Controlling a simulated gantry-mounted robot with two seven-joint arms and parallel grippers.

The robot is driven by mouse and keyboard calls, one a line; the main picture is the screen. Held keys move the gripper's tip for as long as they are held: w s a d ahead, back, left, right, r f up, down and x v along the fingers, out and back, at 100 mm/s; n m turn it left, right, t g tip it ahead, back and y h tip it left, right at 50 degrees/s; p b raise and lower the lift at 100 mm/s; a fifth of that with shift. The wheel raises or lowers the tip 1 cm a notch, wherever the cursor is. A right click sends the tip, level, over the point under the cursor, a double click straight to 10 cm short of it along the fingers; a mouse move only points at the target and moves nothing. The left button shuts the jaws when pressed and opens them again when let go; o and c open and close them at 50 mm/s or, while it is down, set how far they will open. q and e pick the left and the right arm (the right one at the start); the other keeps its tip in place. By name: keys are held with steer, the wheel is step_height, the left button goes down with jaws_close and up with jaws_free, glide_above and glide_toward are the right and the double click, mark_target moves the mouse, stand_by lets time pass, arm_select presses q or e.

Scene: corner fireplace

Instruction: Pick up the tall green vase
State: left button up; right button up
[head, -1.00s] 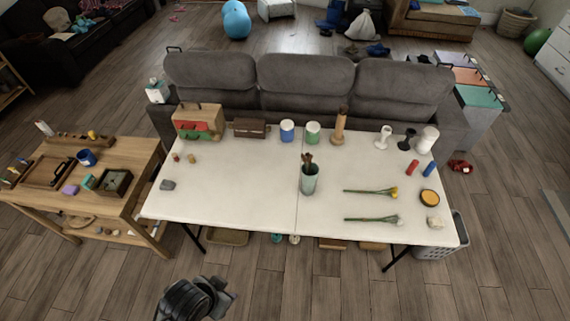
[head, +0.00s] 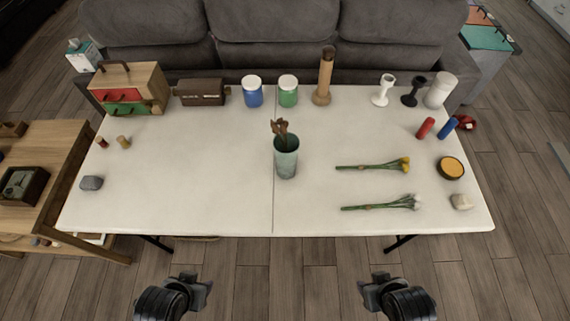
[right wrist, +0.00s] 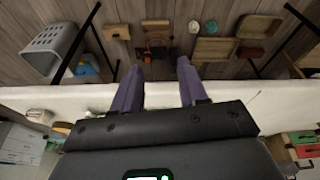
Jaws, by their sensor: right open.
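The tall green vase (head: 286,162) stands upright near the middle of the white table (head: 215,190), with dark brown stems or sticks coming out of its top. My left gripper (head: 196,290) is off the table's front edge, to the left of the vase; its jaw opening is too small to tell. My right gripper (head: 374,288) is off the front edge, to the right of the vase. In the right wrist view its two purple fingers (right wrist: 158,78) are apart with nothing between them. Neither gripper touches the vase, which I cannot make out in the right wrist view.
Two flower stems, one yellow (head: 375,164) and one white (head: 383,203), lie right of the vase. A blue jar (head: 252,92), a green jar (head: 288,92) and a wooden bottle (head: 324,80) stand behind. A grey stone (head: 91,183) lies left. Table around the vase is mostly clear.

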steer(key=shift+o, duration=0.4)
steer(key=shift+w+d+r, duration=0.15)
steer(key=shift+w+r, duration=0.15)
steer(key=shift+w, duration=0.3)
steer(key=o, duration=1)
arm_select(q)
steer(key=shift+w+r, duration=0.25)
steer(key=shift+w, duration=0.25)
